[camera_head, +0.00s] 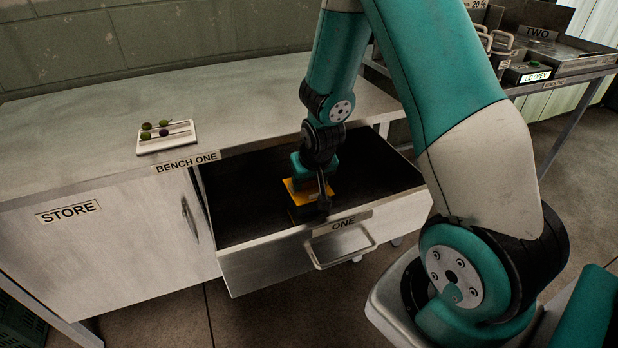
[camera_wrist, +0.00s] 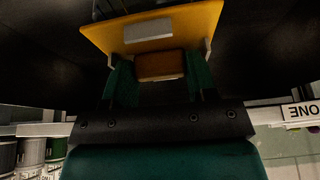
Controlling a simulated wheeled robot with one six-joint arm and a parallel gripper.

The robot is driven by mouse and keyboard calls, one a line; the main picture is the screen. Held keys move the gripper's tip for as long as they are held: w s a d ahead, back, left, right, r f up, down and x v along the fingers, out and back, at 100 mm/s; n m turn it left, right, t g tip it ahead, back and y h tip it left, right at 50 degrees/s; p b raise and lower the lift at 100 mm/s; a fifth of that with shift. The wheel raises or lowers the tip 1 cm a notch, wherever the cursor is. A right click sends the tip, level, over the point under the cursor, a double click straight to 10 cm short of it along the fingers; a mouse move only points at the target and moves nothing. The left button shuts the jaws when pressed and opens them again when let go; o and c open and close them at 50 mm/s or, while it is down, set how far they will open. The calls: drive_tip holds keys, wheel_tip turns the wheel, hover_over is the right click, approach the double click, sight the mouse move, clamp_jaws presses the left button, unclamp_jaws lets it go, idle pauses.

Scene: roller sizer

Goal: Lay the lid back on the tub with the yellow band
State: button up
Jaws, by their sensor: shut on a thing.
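My gripper (camera_head: 312,178) is down inside the open drawer marked ONE (camera_head: 262,252). In the wrist view its two green fingers (camera_wrist: 160,78) are shut on a brown block (camera_wrist: 162,64). The block sits against an orange-yellow plate (camera_wrist: 192,27) with a grey label; the plate also shows under my gripper in the head view (camera_head: 299,197). I cannot tell whether this plate is the lid. Several round containers (camera_wrist: 32,150) are cut off at the lower left of the wrist view; no yellow band can be made out on them.
Bench one (camera_head: 80,120) has a clear top except for a small white tray (camera_head: 166,139) with several dark and green round things. A cabinet marked STORE (camera_head: 110,240) is left of the drawer. Bench two (camera_head: 570,68), with machines, stands at the right.

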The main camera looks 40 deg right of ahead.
drive_tip(key=shift+f, duration=0.1)
idle(0.3)
drive_tip(key=o, duration=1.3)
drive_tip(key=shift+o, duration=0.2)
drive_tip(key=shift+r+p, duration=3)
drive_tip(key=shift+r, duration=0.55)
